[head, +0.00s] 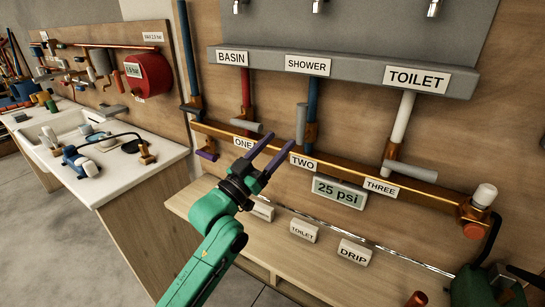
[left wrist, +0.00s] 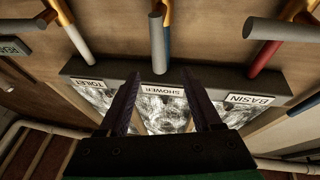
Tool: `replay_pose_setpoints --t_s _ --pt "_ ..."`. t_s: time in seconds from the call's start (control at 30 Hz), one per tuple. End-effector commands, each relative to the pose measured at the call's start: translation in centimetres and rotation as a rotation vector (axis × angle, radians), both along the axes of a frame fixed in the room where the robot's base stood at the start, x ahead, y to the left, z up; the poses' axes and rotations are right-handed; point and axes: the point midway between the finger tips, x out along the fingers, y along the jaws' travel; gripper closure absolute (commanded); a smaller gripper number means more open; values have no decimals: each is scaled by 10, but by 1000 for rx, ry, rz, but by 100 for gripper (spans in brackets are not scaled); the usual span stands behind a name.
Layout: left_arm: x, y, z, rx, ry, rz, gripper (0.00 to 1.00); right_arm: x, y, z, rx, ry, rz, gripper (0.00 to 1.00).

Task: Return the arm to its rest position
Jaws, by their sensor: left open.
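My left gripper (head: 295,139), at the end of my green arm, is open with nothing between its purple fingers. In the head view it overlaps the copper manifold (head: 340,176) near labels ONE and TWO; contact cannot be told. In the left wrist view the open fingers (left wrist: 161,75) point toward the grey bar with the SHOWER label (left wrist: 166,90). The shower valve's grey handle (head: 300,122) stands along its blue pipe. The basin handle (head: 246,141) and toilet handle (head: 410,170) stick out sideways. My right gripper is not in view.
A sink counter (head: 110,170) stands left. A dark green object (head: 485,288) is at bottom right.

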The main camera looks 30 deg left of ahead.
Motion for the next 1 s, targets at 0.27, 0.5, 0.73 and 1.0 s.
replay_pose_setpoints --t_s 0.27,0.5,0.73,1.0 --pt "-13 3 -4 1 -1 -1 34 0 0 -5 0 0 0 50" --pt "-12 3 -4 1 -1 -1 34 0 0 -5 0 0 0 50" --pt "-9 -6 -47 41 159 8 34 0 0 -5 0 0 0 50" --pt "-75 -24 -239 245 925 50 34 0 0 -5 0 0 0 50"
